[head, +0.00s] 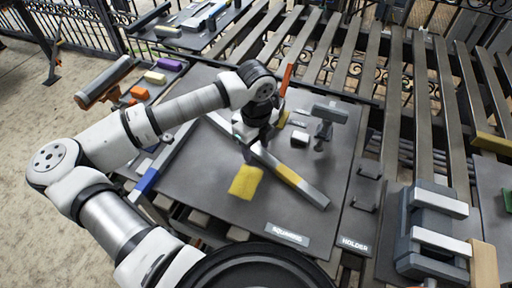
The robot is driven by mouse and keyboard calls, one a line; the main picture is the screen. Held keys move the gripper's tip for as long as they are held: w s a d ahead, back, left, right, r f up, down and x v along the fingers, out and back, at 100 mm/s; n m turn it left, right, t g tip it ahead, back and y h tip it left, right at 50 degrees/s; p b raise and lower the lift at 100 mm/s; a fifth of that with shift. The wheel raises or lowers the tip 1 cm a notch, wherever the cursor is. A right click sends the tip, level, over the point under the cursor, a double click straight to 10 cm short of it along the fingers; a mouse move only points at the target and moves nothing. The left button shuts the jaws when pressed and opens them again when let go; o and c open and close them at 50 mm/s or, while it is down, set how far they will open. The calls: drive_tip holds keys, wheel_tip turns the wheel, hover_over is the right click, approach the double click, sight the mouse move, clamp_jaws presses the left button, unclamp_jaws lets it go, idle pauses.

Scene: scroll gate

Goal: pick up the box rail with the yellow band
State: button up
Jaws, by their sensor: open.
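The box rail with the yellow band (308,189) is a grey bar lying slantwise on the dark work board. Its yellow band shows near its middle right, and its upper left end lies by my gripper. My gripper (250,154) points down over that upper left end, open. I cannot tell whether its fingers touch the rail. The gripper and wrist partly hide the rail's far end.
A yellow cloth (245,182) lies just left of the rail. A grey bar with a blue band (147,180) lies along the board's left edge. A grey clamp-like tool (328,114) stands behind right. A grey fixture (432,225) is at the right. The board's lower middle is clear.

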drive_tip(key=shift+c, duration=0.2)
clamp_jaws()
drive_tip(key=shift+r, duration=0.15)
